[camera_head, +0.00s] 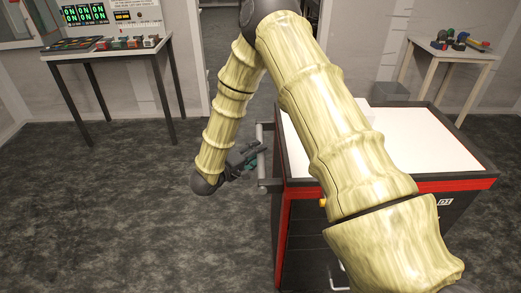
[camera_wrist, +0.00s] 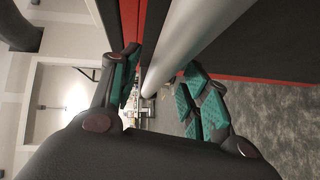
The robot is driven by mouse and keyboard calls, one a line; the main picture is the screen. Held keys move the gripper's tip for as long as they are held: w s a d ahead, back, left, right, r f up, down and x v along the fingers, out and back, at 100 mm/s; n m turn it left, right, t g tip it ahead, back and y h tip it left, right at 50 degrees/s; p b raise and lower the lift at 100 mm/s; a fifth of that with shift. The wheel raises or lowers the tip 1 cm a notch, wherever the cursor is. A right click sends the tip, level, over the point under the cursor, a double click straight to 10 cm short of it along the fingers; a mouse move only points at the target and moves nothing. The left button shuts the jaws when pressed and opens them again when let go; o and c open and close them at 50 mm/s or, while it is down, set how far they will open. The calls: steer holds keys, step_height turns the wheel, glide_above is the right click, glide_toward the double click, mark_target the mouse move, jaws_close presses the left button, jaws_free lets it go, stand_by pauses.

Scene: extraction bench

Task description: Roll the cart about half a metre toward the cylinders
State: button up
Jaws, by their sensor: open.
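The cart (camera_head: 480,184), black with red edging and a white top, stands at the right in the head view, partly hidden behind my arm. Its grey bar handle (camera_head: 262,150) is on its left side. My gripper (camera_head: 249,157) is at this handle, fingers pointing toward the cart. In the wrist view, the handle bar (camera_wrist: 192,45) runs between the teal-padded fingers of my open gripper (camera_wrist: 163,82); I cannot tell whether either pad touches it. I cannot make out any cylinders for certain.
Dark carpet (camera_head: 110,200) left of the cart is clear.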

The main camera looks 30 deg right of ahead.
steer(key=shift+x, duration=1.35)
jaws_close()
